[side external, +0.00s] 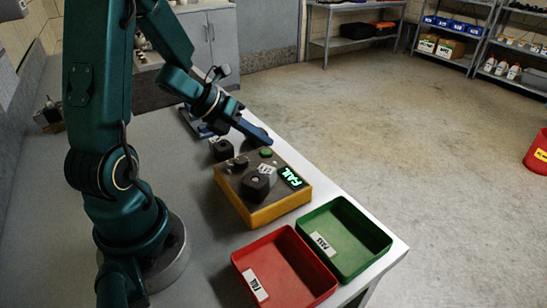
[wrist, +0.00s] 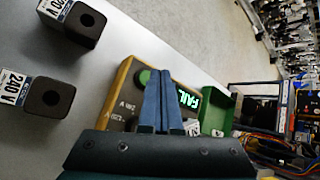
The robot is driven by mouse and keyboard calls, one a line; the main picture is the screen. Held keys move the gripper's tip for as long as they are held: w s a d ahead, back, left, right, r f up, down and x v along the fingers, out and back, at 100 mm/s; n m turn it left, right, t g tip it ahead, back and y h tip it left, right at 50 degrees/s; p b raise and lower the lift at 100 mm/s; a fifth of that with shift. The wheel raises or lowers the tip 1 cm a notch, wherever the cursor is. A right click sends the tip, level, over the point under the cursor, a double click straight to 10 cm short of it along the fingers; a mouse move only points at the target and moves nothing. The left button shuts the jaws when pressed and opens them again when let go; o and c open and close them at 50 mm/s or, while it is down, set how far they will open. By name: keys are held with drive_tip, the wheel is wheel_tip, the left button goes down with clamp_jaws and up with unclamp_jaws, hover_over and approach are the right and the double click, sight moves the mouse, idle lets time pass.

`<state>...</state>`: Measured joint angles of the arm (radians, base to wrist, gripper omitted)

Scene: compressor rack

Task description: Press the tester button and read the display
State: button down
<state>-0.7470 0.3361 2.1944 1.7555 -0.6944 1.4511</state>
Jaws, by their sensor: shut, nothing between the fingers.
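The tester (side external: 240,205) is a yellow-sided box with a dark top on the table. Its green button (side external: 266,152) is at the far edge of the top and also shows in the wrist view (wrist: 143,78). The lit display (side external: 291,178) reads FAIL in green; the word also shows in the wrist view (wrist: 188,98). A dark block (side external: 256,187) with a white label sits on the tester. My gripper (side external: 266,141) is shut and empty, its blue fingertips just above and beside the button. In the wrist view, the fingers (wrist: 160,75) cover part of the tester; contact with the button cannot be told.
A red tray (side external: 285,247) and a green tray (side external: 375,243), both labelled, stand at the table's near end. Another dark block (side external: 222,150) stands behind the tester. The wrist view shows two dark blocks with voltage labels, one reading 240 V (wrist: 48,97). The table's right edge is close.

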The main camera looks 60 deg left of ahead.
sight(261, 156)
drive_tip(key=shift+r, duration=2.5)
